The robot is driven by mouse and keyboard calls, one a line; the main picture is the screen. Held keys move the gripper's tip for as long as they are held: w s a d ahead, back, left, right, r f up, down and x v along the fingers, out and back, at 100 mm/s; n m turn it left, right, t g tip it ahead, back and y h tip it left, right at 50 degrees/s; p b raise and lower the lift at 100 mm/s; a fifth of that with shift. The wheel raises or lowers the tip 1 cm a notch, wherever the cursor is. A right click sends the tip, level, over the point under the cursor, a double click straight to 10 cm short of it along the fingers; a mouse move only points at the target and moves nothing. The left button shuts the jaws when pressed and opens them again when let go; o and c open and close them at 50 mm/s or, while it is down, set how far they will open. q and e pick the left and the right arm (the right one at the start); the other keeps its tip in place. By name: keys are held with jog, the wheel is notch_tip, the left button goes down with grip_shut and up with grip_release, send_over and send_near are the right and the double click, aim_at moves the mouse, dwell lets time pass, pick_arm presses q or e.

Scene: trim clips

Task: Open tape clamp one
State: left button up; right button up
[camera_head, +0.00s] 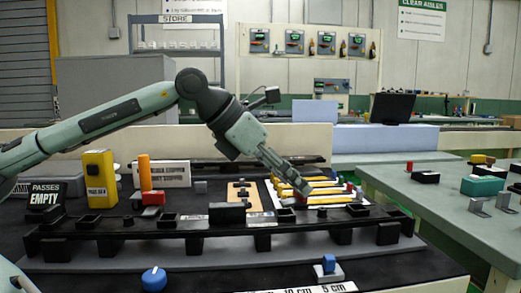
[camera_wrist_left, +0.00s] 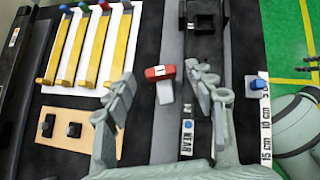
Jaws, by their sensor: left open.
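A small red block marked 1, which looks like tape clamp one (camera_wrist_left: 160,72), lies crosswise at the end of a short light-grey piece in the left wrist view. In the head view a bit of red (camera_head: 301,199) shows behind the dark rail (camera_head: 180,224), partly hidden by my fingers. My left gripper (camera_head: 304,188) reaches down from the left over this spot. Its fingers are open and empty; in the left wrist view they (camera_wrist_left: 162,75) stand either side of the red block, with gaps. Whether they are level with it is unclear. My right gripper is not in view.
Yellow bars with coloured ends (camera_wrist_left: 92,45) and a wooden board with black knobs (camera_wrist_left: 75,137) lie beyond the rail. A blue knob (camera_head: 328,263) and a blue dial (camera_head: 154,279) are nearer. A yellow block (camera_head: 101,177) and orange post (camera_head: 145,172) stand left.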

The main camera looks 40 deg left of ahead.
pick_arm(q)
jog(key=v, duration=1)
jog(key=shift+s, duration=0.15)
dwell(0.4)
